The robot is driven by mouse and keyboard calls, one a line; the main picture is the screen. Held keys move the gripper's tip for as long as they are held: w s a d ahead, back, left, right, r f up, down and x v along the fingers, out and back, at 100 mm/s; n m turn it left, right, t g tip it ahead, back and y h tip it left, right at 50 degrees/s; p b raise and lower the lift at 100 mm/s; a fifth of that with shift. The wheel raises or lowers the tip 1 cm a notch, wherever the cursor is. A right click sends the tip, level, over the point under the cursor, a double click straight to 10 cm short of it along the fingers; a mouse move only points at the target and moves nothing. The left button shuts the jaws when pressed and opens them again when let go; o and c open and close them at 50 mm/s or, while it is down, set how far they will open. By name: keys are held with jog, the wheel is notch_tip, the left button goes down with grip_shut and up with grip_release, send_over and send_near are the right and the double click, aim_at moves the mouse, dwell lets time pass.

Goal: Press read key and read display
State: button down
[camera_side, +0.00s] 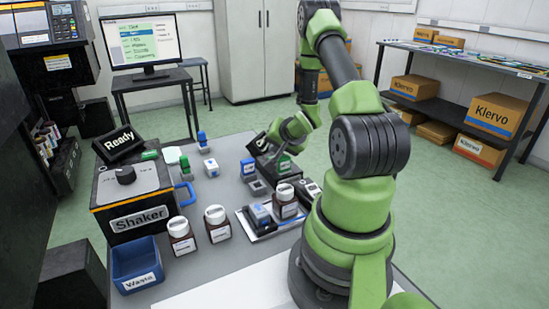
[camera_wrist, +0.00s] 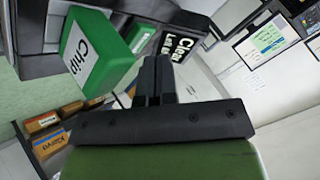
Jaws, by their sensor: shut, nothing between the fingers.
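In the wrist view my gripper (camera_wrist: 152,78) has its dark fingers together with nothing between them. The fingertips are close to a dark device with a key face lettered "Clear" (camera_wrist: 180,47); I cannot tell whether they touch it. A green block labelled "Chip" (camera_wrist: 92,52) is left of the fingers. In the side view my gripper (camera_side: 274,136) is low over a black device (camera_side: 268,160) at the table's back right; its fingertips are hard to make out. I cannot pick out a read key or any reading on this device.
The Shaker (camera_side: 130,195) with a "Ready" sign (camera_side: 118,143) stands at left. A blue Waste bin (camera_side: 137,265), several brown bottles (camera_side: 217,223) and small blue-topped blocks (camera_side: 210,167) share the grey table. A monitor (camera_side: 143,42) stands behind. Some tabletop between the bottles and blocks is clear.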

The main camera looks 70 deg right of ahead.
jog(key=shift+r, duration=2.5)
jog(key=shift+w, duration=0.1)
jog(key=w+a+r+n+y, duration=0.1)
jog(key=w+a+r+n, duration=0.15)
jog(key=a+r, duration=0.45)
jog(key=w+a+r+n, duration=0.2)
jog(key=a+r+n, duration=0.1)
jog(key=a+r, duration=0.35)
jog(key=s+a+r+n+y, duration=0.3)
jog(key=s+a, duration=0.2)
jog(key=a, duration=0.4)
jog(key=s+a+r+n+y, duration=0.3)
jog(key=s+a+n, duration=0.1)
jog(key=a, duration=0.6)
jog(key=shift+s+r+y, duration=0.3)
jog(key=shift+s+y, duration=0.1)
jog(key=shift+s, duration=0.45)
